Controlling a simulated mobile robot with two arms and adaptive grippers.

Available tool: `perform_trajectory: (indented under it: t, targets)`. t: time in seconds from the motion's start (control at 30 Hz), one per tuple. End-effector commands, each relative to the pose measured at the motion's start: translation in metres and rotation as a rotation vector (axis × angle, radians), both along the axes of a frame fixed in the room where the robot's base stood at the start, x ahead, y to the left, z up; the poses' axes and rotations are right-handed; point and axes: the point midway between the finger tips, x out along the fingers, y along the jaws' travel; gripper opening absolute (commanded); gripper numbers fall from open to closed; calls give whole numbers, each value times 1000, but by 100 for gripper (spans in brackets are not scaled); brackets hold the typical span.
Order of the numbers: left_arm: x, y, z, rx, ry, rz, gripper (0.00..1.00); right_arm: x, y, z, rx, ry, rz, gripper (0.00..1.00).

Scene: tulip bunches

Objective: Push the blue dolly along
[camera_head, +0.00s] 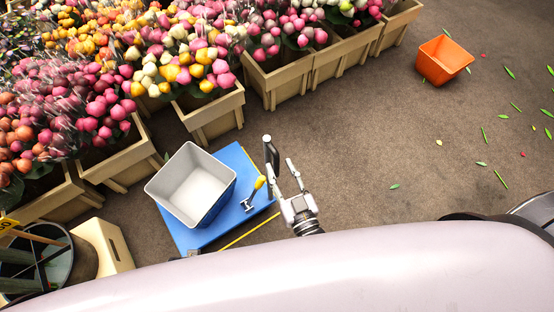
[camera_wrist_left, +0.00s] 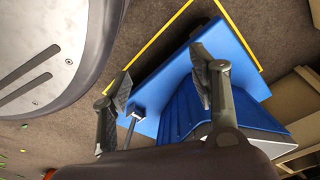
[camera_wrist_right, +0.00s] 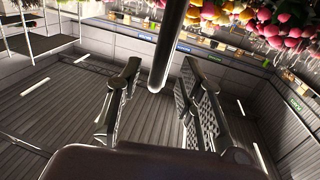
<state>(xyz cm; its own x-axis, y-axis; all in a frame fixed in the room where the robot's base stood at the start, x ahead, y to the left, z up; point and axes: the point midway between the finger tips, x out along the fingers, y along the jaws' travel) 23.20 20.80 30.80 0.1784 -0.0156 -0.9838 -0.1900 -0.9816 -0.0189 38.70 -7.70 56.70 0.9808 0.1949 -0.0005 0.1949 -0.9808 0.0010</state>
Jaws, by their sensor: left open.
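The blue dolly (camera_head: 228,228) lies flat on the floor, a light grey bin (camera_head: 190,182) standing on it. A small T-shaped piece with a yellow end (camera_head: 258,187) shows over its right part. A dark upright post (camera_head: 271,155) rises by its right edge. My right gripper (camera_head: 283,170) is open beside this post. In the right wrist view, the post (camera_wrist_right: 168,50) reaches in near the spread fingertips; contact is unclear. In the left wrist view, my left gripper (camera_wrist_left: 160,90) is open above the dolly (camera_wrist_left: 180,75), with the bin (camera_wrist_left: 190,112) close by.
Wooden crates of tulips (camera_head: 212,115) line the back and left. An orange bucket (camera_head: 444,60) stands at the far right, with scattered leaves on the floor. A cream box (camera_head: 100,240) and dark tub sit at lower left. Open floor (camera_head: 370,130) lies right of the dolly.

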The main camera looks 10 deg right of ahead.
Motion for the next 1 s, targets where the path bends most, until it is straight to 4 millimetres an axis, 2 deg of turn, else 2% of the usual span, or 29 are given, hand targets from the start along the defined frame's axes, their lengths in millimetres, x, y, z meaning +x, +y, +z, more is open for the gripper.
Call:
perform_trajectory:
  t: [0.03,0.2,0.4,0.57,1.0]
  targets:
    - [0,0,0,0,0,0,55,-14,-3,-1,-1,6,1,35]
    - [-1,0,0,0,1,-1,55,-49,-9,-1,-1,4,1,35]
    - [-1,0,0,1,1,-1,55,-75,-15,-1,0,2,1,35]
    - [-1,0,0,1,1,-1,55,-82,-16,0,0,0,1,35]
    - [-1,1,0,1,0,-1,55,-82,-16,0,-1,0,1,35]
